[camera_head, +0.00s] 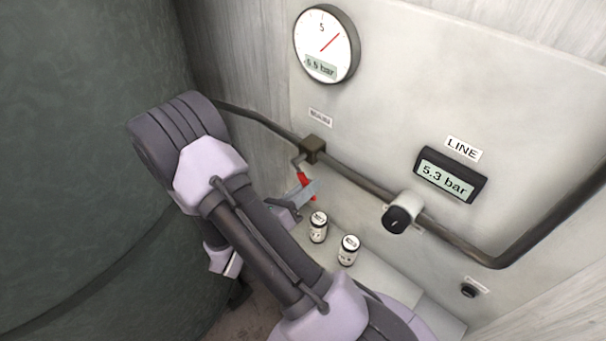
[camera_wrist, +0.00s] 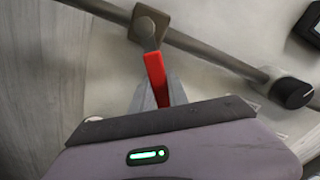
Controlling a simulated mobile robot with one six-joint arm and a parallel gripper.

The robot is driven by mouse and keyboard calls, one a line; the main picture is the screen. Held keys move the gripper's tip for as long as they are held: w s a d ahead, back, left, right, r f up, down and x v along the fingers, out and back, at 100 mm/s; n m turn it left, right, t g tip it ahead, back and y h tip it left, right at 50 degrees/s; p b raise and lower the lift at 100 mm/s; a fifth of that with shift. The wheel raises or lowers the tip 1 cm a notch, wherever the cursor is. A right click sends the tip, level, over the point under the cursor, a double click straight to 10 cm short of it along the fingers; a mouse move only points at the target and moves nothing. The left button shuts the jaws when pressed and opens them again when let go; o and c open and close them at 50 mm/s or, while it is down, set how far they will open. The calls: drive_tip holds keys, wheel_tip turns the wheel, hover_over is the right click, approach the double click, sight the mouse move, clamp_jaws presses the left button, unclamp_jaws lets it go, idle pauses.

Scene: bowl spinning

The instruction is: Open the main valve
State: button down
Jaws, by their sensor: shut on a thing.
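The main valve (camera_head: 313,149) is a brown block on the pipe, below a small label whose text is too small to read. It also shows in the wrist view (camera_wrist: 150,24). Its red lever handle (camera_head: 302,178) hangs down from the block, away from the pipe line. My gripper (camera_head: 306,190) is shut on this red handle, which also shows in the wrist view (camera_wrist: 155,75) between the grey fingers. The fingers hide part of the handle's lower length.
A round gauge (camera_head: 326,44) hangs above. A LINE display (camera_head: 451,176) reads 5.3 bar. A black-and-white knob (camera_head: 402,213) sits on the pipe (camera_head: 360,180) to the right. Two small labelled canisters (camera_head: 318,227) (camera_head: 348,250) stand below the handle. A large green tank (camera_head: 80,120) fills the left.

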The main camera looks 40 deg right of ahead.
sight(315, 196)
drive_tip(key=r+n+p, duration=0.1)
drive_tip(key=s+n+p, duration=0.1)
drive_tip(key=p, duration=0.1)
drive_tip(key=shift+s+r+n, duration=0.2)
drive_tip(key=shift+r+n, duration=0.2)
drive_tip(key=n+p, duration=0.1)
drive_tip(key=s+r+n+p, duration=0.1)
drive_tip(key=p, duration=0.1)
drive_tip(key=shift+d+r+n, duration=0.1)
drive_tip(key=shift+r+n, duration=0.1)
drive_tip(key=shift+n, duration=0.2)
drive_tip(key=shift+s+r+n+p, duration=0.2)
drive_tip(key=shift+r+n+p, duration=0.55)
drive_tip(key=shift+n+p, duration=0.6)
drive_tip(key=shift+s+r+n+p, duration=0.15)
drive_tip(key=shift+r+n+p, duration=0.55)
drive_tip(key=shift+n+p, duration=0.65)
drive_tip(key=c, duration=1.3)
unclamp_jaws()
